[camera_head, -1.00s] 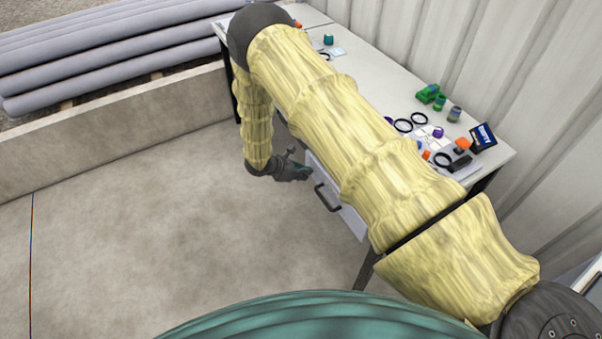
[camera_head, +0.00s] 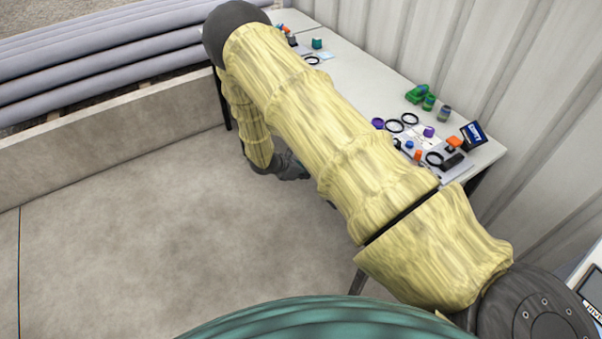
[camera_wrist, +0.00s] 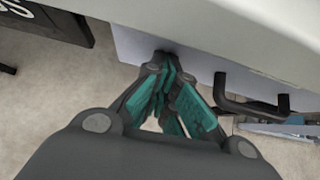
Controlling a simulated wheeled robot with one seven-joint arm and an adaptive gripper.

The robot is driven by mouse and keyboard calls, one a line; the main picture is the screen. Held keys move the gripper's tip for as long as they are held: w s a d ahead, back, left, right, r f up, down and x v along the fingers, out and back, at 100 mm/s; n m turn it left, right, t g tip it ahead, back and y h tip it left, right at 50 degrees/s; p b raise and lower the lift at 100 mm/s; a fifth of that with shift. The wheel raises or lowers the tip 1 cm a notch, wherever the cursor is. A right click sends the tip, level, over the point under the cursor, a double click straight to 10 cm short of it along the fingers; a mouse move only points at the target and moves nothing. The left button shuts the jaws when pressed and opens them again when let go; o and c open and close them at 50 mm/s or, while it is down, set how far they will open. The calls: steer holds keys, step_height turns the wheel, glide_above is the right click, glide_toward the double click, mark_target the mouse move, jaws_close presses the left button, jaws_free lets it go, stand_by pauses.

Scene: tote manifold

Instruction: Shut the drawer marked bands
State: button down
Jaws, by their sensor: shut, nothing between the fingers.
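My gripper (camera_wrist: 163,68) is shut and empty in the wrist view, its teal-padded fingers together. The fingertips are at a pale grey drawer front (camera_wrist: 194,62) under the table edge; they look against it or very close. A black bar handle (camera_wrist: 250,106) on this front is to the right of the fingers. I see no readable "bands" marking. In the head view my gripper (camera_head: 292,167) is low beside the table, partly hidden by my arm, and the drawer front is hidden behind my arm.
The white table (camera_head: 350,75) holds black rings, small coloured parts, green blocks and a dark blue box (camera_head: 473,134). A low concrete wall (camera_head: 100,153) and grey pipes (camera_head: 110,55) lie at left. The floor left of the table is open.

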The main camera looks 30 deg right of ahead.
steer(key=shift+d+r, duration=0.15)
steer(key=shift+d, duration=0.2)
steer(key=a+r+b, duration=0.3)
steer(key=a+r, duration=0.3)
steer(key=a, duration=0.6)
steer(key=shift+s+r, duration=0.25)
steer(key=shift+s, duration=0.15)
